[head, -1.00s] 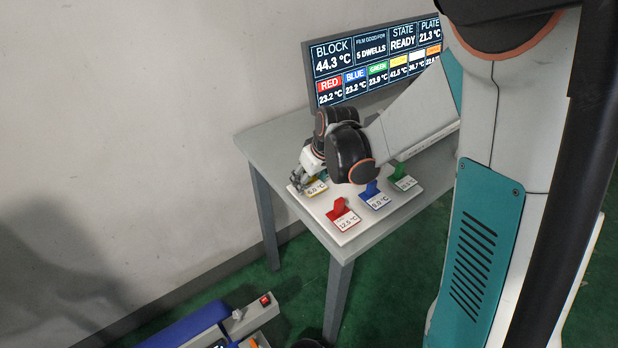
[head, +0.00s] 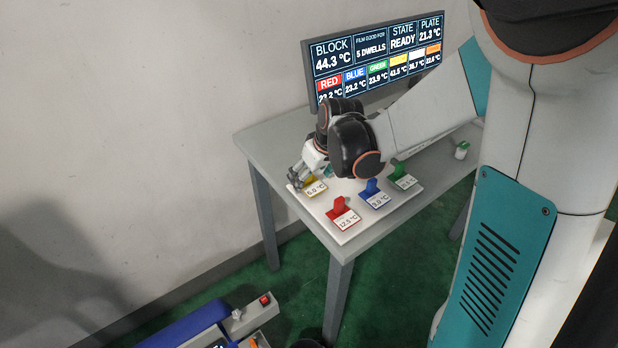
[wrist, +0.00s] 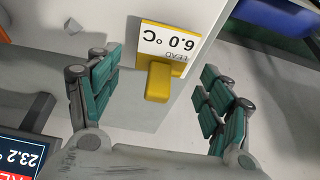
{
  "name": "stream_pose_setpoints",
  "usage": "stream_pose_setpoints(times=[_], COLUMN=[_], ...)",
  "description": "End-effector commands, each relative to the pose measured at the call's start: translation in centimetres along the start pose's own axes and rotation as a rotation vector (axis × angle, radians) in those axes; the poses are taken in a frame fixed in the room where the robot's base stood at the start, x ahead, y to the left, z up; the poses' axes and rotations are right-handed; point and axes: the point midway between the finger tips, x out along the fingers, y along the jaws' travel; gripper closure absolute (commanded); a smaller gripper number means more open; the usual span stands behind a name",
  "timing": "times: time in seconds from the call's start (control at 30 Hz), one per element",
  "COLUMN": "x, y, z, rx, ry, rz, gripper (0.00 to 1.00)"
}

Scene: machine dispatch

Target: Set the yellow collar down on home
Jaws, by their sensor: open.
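The yellow collar (wrist: 158,82), a yellow tab with a white label reading 6.0 °C, sits at the edge of the white plate (head: 348,237). It also shows in the head view, partly hidden by my gripper, at the plate's left corner (head: 315,190). My gripper (wrist: 160,98) is open, with its fingers apart on either side of the yellow tab and a visible gap to each. In the head view my gripper (head: 300,180) is low over that corner. No mark reading "home" is legible.
Red (head: 342,212), blue (head: 373,193) and green (head: 402,177) labelled pieces stand on the same plate. A display screen (head: 375,62) stands behind on the grey table (head: 270,140). A blue-framed item (head: 200,325) is below.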

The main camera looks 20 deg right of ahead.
Motion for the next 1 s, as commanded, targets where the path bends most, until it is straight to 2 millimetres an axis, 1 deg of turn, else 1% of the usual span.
stream_pose_setpoints(times=[0.03,0.3,0.5,0.7,1.0], x=[-0.9,-5.4,-8.1,-9.4,-9.6], y=[0.0,0.0,0.0,-0.1,-0.1], z=[0.1,0.0,0.1,0.1,0.2], rx=[0.001,0.001,0.001,0.0,0.0], ry=[0.0,0.0,0.0,0.0,0.0], rz=[0.0,0.0,0.0,-0.001,-0.001], gripper=[0.27,0.27,0.27,0.27,0.27])
